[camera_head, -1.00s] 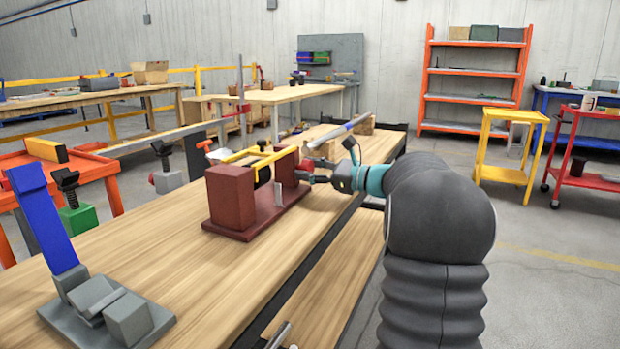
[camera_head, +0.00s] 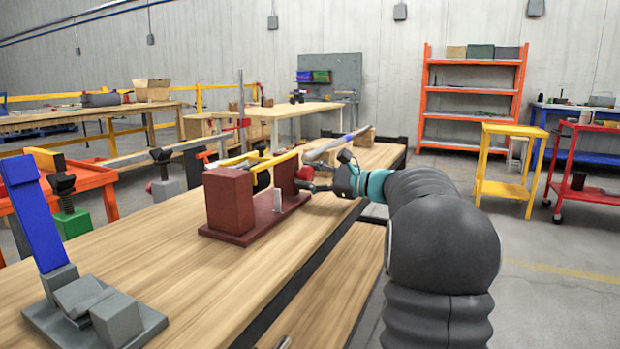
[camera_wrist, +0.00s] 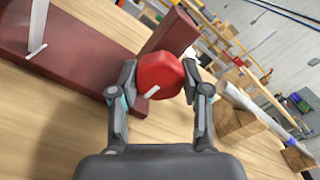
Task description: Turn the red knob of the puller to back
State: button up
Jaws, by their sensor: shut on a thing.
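The puller (camera_head: 245,205) is a dark red block frame with a yellow bar across its top, standing on the wooden bench. Its red knob (camera_wrist: 160,75) shows large in the wrist view, with a short pale mark on its face. The knob also shows small at the puller's right end in the head view (camera_head: 305,173). My gripper (camera_wrist: 158,82) has a finger on each side of the knob and is shut on it. In the head view my gripper (camera_head: 312,186) reaches the puller from the right, and its fingertips are hard to make out.
A grey fixture with a blue lever (camera_head: 37,210) stands at the bench's near left. A long grey bar (camera_wrist: 255,110) rests on wooden blocks beyond the puller. Jacks with black tops (camera_head: 67,205) stand to the left.

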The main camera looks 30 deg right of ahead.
jog(key=o, duration=1.1)
jog(key=shift+o, duration=0.2)
jog(key=v, duration=1.2)
